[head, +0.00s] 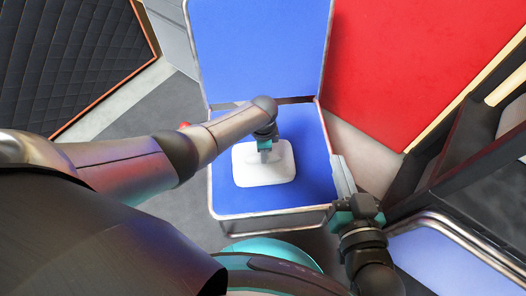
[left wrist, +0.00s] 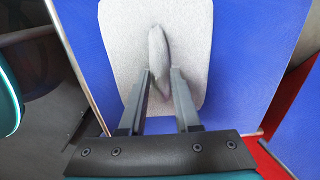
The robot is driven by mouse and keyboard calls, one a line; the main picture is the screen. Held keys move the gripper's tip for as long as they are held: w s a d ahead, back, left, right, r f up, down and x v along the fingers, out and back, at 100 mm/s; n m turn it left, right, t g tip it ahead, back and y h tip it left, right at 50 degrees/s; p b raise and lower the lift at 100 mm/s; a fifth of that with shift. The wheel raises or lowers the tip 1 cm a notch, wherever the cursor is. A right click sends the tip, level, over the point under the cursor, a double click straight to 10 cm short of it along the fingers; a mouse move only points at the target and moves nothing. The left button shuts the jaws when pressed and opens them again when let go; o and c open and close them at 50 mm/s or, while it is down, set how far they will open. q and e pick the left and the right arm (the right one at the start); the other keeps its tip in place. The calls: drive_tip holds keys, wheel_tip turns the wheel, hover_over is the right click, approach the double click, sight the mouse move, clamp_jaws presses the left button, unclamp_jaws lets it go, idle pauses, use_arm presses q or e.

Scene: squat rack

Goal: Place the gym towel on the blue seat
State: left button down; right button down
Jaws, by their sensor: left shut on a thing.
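The gym towel (head: 279,174) is a white, flat, folded cloth with rounded corners. In the head view it is over the middle of the blue seat (head: 226,197), within the seat's edges; I cannot tell whether it rests fully on it. My left gripper (head: 265,155) is above the towel, shut on a raised fold of it. In the left wrist view the fold of the towel (left wrist: 191,35) stands between the two finger ends (left wrist: 162,74), with blue seat (left wrist: 245,60) around it. My right gripper (head: 343,178) is beside the seat's right edge; its jaw opening is unclear.
A blue backrest (head: 262,45) with a metal frame rises behind the seat. A red mat (head: 420,60) is at the right, with dark rack parts (head: 450,165) below it. Another blue padded surface (head: 435,260) is at the lower right. A dark quilted panel (head: 70,60) is at upper left.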

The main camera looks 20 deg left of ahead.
use_arm(q)
drive_tip(key=shift+f, duration=0.2)
drive_tip(key=c, duration=0.6)
unclamp_jaws()
drive_tip(key=shift+r, duration=0.2)
